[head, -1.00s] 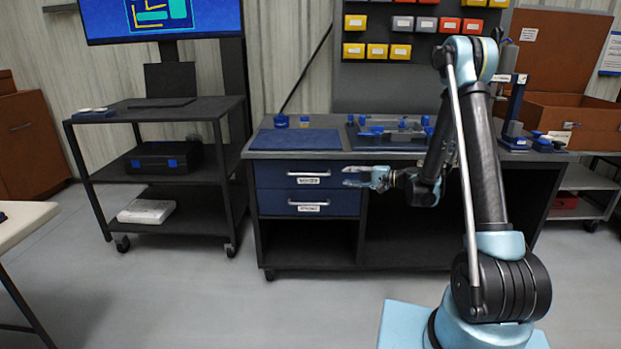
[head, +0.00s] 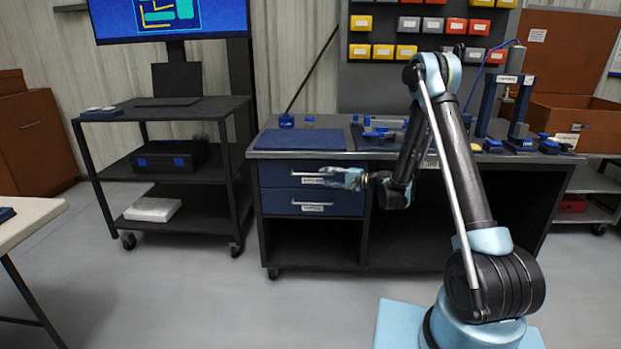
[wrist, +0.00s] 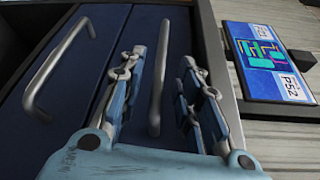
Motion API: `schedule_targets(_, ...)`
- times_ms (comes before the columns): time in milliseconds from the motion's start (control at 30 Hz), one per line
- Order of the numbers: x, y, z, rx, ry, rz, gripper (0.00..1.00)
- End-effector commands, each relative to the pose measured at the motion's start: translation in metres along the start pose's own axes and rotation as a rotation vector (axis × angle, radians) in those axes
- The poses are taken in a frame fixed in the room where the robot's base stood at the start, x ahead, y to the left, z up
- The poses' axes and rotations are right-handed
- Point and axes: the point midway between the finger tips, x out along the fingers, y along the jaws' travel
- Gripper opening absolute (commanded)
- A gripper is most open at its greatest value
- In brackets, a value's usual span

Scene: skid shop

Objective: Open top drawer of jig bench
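The jig bench (head: 262,232) stands ahead with two blue drawers on its left side. The top drawer (head: 272,174) and the bottom drawer (head: 270,204) both look shut. Each has a silver bar handle. My gripper (head: 332,175) is at the right part of the top drawer's handle (head: 306,174). In the wrist view my gripper (wrist: 163,65) is open, with one finger on each side of the top handle (wrist: 157,85). Gaps show between the fingers and the bar. The bottom drawer's handle (wrist: 55,68) lies to the left, outside the fingers.
A blue mat (head: 300,140) and blue fixtures lie on the bench top. A pale table (head: 35,215) edges in at the left. The floor before the drawers is clear.

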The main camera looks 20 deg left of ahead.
Motion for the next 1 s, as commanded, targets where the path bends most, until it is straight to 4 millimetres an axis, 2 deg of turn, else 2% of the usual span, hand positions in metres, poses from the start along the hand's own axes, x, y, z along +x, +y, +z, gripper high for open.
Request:
schedule_targets(200,0.027,0.0,-0.004,0.001,0.012,-0.002,0.31)
schedule_targets(400,0.043,0.0,-0.007,0.001,0.018,-0.003,0.31)
schedule_targets(800,0.048,0.0,-0.007,0.001,0.021,-0.004,0.31)
schedule_targets(833,0.048,0.0,-0.007,0.001,0.021,-0.004,0.29)
schedule_targets(967,0.048,0.0,-0.007,0.001,0.021,-0.004,0.0)
schedule_targets(1000,0.048,0.0,-0.007,0.001,0.021,-0.004,0.0)
